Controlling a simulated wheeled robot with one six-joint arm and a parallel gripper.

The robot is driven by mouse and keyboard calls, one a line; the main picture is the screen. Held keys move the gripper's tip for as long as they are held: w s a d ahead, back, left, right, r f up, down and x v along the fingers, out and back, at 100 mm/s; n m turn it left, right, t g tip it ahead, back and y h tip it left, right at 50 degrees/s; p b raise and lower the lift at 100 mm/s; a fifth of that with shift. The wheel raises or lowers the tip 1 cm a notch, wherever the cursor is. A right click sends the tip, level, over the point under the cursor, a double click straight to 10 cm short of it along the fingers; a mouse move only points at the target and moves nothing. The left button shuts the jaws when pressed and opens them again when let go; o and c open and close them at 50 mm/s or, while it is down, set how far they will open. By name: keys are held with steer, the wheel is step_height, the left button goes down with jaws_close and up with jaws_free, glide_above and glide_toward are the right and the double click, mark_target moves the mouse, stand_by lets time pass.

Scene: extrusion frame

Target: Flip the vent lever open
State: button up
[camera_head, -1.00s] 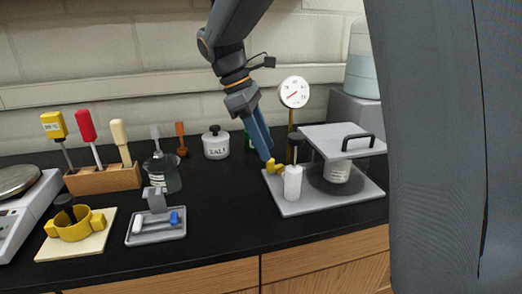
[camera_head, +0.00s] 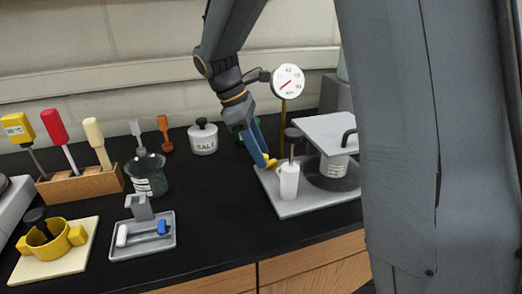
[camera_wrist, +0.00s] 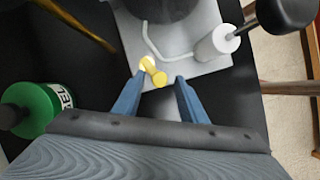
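The yellow vent lever (camera_wrist: 152,72) sits at the edge of the grey base plate (camera_head: 300,207), at the end of a thin bent pipe in the wrist view. The lever lies between the fingertips, nearer the left one, with gaps visible; contact is unclear. In the head view my gripper (camera_head: 267,161) comes down from above and behind the lever.
A white cylinder with a dark knob (camera_head: 289,181) stands close to the lever's right. A dial gauge (camera_head: 288,81) on a brass post rises behind. A lidded press (camera_head: 325,131) stands right. A green bottle (camera_wrist: 38,104) is near my gripper.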

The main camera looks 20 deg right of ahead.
steer(key=shift+d+f, duration=0.15)
steer(key=shift+f, duration=0.15)
jaws_close()
steer(key=shift+r+m+p, duration=0.15)
steer(key=shift+m+p, duration=0.25)
steer(key=shift+p, duration=0.25)
steer(key=shift+w+m+g+y+p, duration=0.3)
steer(key=shift+w+m+g+p, duration=0.1)
steer(key=shift+m+p, duration=0.35)
jaws_free()
